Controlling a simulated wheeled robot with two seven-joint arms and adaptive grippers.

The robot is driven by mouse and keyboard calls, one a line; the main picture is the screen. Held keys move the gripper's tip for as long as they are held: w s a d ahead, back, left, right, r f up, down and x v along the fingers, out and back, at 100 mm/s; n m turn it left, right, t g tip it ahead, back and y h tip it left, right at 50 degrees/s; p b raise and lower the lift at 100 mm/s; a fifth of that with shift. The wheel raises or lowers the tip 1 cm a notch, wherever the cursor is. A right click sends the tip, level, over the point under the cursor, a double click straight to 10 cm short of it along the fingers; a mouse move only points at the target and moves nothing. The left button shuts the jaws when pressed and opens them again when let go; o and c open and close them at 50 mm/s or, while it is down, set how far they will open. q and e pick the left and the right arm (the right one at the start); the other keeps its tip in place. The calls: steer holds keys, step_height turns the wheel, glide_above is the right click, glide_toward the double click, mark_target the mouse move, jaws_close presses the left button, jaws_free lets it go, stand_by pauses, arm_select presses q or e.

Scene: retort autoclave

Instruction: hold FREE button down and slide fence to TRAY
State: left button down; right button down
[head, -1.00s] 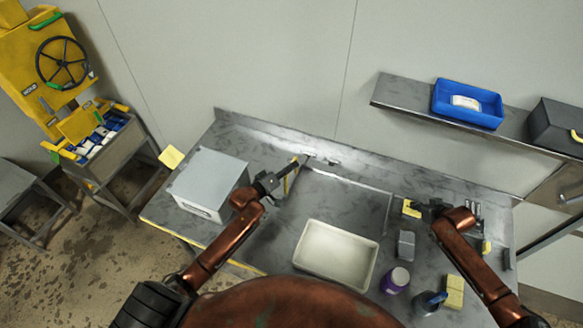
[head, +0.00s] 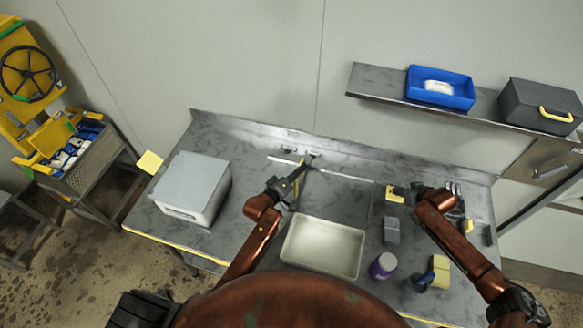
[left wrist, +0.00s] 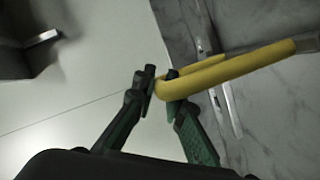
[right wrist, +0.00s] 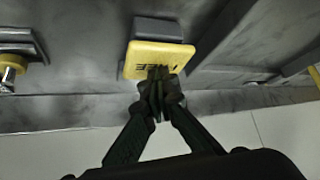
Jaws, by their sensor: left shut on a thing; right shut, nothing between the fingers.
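The fence's yellow handle bar (head: 297,190) stands at the back of the steel bench, left of centre. My left gripper (head: 310,158) is shut on it; the left wrist view shows the fingers (left wrist: 160,84) closed at the near end of the yellow bar (left wrist: 240,66). The yellow FREE button (head: 392,195) is on the right part of the bench. My right gripper (head: 402,192) is shut and empty, its tips at the button. In the right wrist view the tips (right wrist: 157,78) overlap the lower edge of the button (right wrist: 150,60), partly covering its lettering; pressing depth cannot be told.
A cream tray (head: 287,246) lies at the bench's front. A grey box (head: 197,175) stands to the left. A grey block (head: 391,230), purple-and-white jar (head: 383,266) and yellow sponge (head: 441,272) stand front right. A blue bin (head: 441,88) is on the wall shelf.

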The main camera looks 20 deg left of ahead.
steer(key=shift+s+f, duration=0.1)
steer(key=shift+f, duration=0.05)
arm_select(q)
steer(key=c, duration=2)
jaws_free()
steer(key=shift+o, duration=0.2)
